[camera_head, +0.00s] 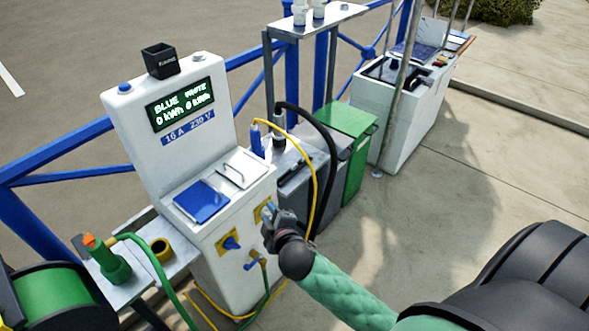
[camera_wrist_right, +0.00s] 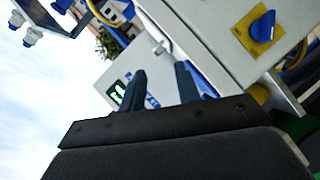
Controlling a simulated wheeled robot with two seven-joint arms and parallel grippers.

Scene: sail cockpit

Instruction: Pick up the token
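I cannot make out a token in either view. A small open black box (camera_head: 160,61) with pale lettering stands on top of the white pedestal (camera_head: 137,107); its inside is dark and I cannot tell what it holds. My right gripper (camera_head: 268,226) is in front of the pedestal's lower right side, near a yellow-framed socket, well below the black box. In the right wrist view its two fingers (camera_wrist_right: 158,88) stand apart with nothing held between them. The pedestal and a blue-and-yellow socket (camera_wrist_right: 262,30) show beyond them. My left gripper is out of view.
The pedestal has a lit display (camera_head: 180,103), a blue panel (camera_head: 201,201) and a metal-handled lid (camera_head: 243,169). Yellow and black cables hang close to my right gripper. A green bin (camera_head: 352,130) and white cabinet stand behind. Blue railings run behind the pedestal. Paving at right is clear.

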